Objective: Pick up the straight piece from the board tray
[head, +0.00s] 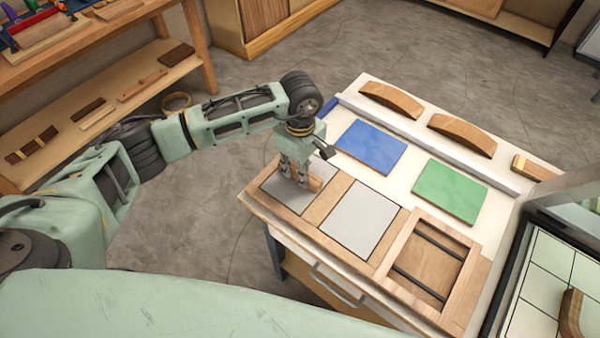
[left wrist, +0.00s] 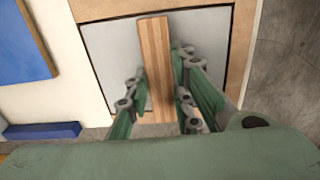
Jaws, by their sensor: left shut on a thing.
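The straight piece (left wrist: 155,60) is a striped light and dark wooden strip. In the left wrist view it stands out lengthwise between the two fingers of my left gripper (left wrist: 158,80), over a grey panel (left wrist: 100,50) framed in wood. My left gripper is shut on the strip. In the head view my left gripper (head: 296,182) points down at the left grey panel (head: 275,191) of the wooden board tray (head: 323,209), and hides most of the strip. I cannot tell whether the strip touches the panel. My right gripper is not in view.
A second grey panel (head: 362,222) and a wooden frame with dark bars (head: 437,237) lie to the right. Blue (head: 371,147) and green (head: 450,191) pads lie behind. Curved wooden pieces (head: 391,99) sit beyond a pale rail. A dark-edged tiled surface (head: 545,275) is at far right.

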